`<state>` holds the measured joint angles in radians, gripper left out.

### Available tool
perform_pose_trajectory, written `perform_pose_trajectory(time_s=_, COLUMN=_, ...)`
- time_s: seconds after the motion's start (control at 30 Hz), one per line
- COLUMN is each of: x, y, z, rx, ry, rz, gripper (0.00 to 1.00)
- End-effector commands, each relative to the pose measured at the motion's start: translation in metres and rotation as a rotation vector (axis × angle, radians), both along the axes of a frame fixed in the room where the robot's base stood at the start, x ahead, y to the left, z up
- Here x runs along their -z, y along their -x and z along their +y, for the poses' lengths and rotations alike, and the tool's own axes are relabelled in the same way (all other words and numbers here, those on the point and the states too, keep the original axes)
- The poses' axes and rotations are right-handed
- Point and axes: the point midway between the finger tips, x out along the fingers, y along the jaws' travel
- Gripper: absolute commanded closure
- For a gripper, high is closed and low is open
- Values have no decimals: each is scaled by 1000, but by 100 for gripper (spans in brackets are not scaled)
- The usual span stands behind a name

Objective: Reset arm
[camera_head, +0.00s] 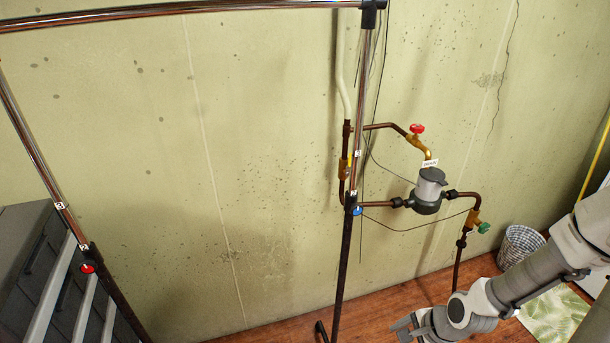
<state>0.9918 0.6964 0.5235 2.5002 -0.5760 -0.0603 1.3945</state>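My gripper (403,328) is at the bottom of the head view, right of centre, at the end of my grey and white arm (520,285). The arm comes in from the right edge and reaches down and left. The fingers point left, and the lower part of the gripper is close to the bottom edge of the picture. The fingers are small here, and I cannot tell whether they are apart or together. No object shows in them.
A chrome clothes rack (345,240) spans the left and centre. Copper pipes with a grey water meter (428,192) run along the concrete wall (270,150). A checked basket (519,247) and a green leaf-patterned mat (553,318) are at right. Grey drawers (30,250) stand at left.

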Motion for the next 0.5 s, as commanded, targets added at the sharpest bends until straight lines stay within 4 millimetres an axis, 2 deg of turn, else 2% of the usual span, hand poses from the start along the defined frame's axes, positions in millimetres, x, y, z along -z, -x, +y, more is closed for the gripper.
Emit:
perform_pose_trajectory(time_s=0.1, x=-22, y=-4, z=-17, rx=-128, ry=152, rz=19, gripper=24)
perform_pose_trajectory(time_s=0.27, x=-61, y=-10, z=-31, rx=-273, ry=316, rz=33, gripper=24)
perform_pose_trajectory(time_s=0.5, x=-133, y=-21, z=-28, rx=-460, ry=494, rz=9, gripper=24)
